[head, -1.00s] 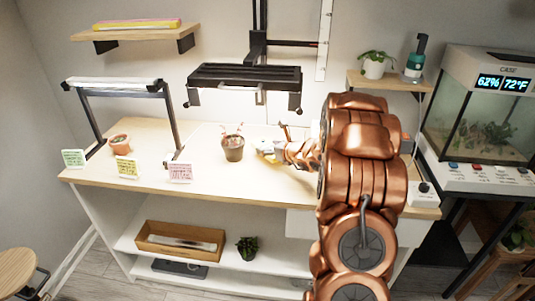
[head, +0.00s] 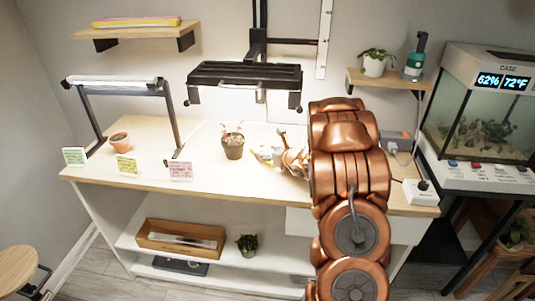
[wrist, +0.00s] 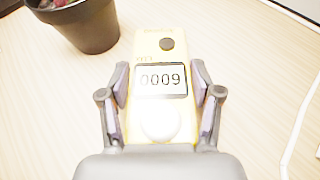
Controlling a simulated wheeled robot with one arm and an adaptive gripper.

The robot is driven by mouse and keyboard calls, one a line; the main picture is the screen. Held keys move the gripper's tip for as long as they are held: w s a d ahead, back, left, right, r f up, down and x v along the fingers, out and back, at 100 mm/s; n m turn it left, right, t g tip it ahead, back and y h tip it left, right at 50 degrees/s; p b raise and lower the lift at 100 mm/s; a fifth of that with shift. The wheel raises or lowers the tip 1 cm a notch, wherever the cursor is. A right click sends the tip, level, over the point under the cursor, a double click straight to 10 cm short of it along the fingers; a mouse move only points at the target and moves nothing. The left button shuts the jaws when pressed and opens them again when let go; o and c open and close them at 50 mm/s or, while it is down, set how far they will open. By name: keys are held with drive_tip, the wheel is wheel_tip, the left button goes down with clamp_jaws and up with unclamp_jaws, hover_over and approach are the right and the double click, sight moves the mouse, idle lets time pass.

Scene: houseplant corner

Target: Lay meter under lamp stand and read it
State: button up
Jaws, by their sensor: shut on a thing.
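The yellow meter (wrist: 162,100) is between the two fingers of my gripper (wrist: 160,108), which is shut on its sides. Its display looks like 0009 in the wrist view, with a white dome below it. In the head view the meter (head: 265,153) is low over or on the bench top, right of the dark pot; I cannot tell if it touches. The lamp stand (head: 172,120) stands at the bench's left, its light bar (head: 112,83) on top. The meter is well to the right of it.
A dark pot (head: 233,150) stands between meter and lamp stand; it also shows in the wrist view (wrist: 90,28). A black lamp (head: 245,75) hangs above it. A terracotta pot (head: 119,141) and several cards (head: 180,171) are near the stand. A white cable (wrist: 300,130) lies right.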

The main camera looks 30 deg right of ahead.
drive_tip(key=o, duration=1.4)
drive_tip(key=shift+r, duration=0.1)
